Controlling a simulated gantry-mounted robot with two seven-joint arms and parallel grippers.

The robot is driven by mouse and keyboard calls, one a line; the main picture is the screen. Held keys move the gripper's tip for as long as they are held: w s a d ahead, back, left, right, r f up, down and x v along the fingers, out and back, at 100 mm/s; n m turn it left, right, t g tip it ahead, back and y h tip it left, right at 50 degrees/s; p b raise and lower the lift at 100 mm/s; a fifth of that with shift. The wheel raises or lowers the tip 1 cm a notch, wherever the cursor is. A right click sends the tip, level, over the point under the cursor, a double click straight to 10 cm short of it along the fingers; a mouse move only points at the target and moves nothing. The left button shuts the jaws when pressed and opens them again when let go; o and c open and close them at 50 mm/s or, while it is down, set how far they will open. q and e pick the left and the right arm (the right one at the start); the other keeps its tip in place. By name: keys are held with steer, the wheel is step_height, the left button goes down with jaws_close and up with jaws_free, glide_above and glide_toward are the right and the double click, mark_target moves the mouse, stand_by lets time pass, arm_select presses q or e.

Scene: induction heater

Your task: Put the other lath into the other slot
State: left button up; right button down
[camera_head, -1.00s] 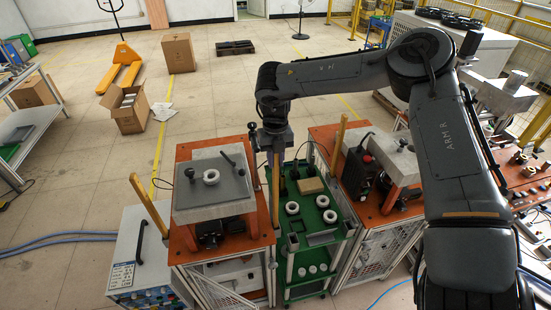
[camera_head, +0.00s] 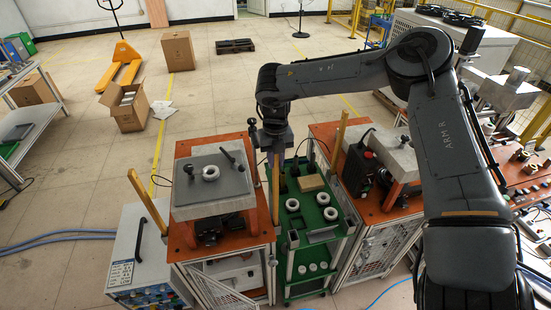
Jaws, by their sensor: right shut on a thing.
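My right gripper (camera_head: 274,152) points down and is shut on a wooden lath (camera_head: 275,190). This lath hangs nearly upright at the right edge of the left orange-topped station (camera_head: 183,243). Its lower end is beside the orange upright there, and I cannot tell whether it sits in a slot. A second lath (camera_head: 147,202) leans at the left side of the same station. A third lath (camera_head: 339,140) stands, slightly tilted, at the left edge of the right orange-topped station (camera_head: 324,133). The slots cannot be made out. My left gripper is not in view.
A green cart (camera_head: 291,250) with white rings and a small brown box (camera_head: 311,183) stands between the stations. A grey plate (camera_head: 210,185) with a white ring and black handles tops the left station. Open floor lies behind.

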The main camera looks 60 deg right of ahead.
mark_target(276, 168)
steer(key=shift+f+b, duration=0.45)
steer(key=shift+f, duration=0.25)
steer(key=shift+f+b, duration=1)
steer(key=shift+f, duration=0.35)
steer(key=c, duration=0.9)
jaws_free()
step_height(276, 168, up, 9)
steer(key=shift+r, duration=0.95)
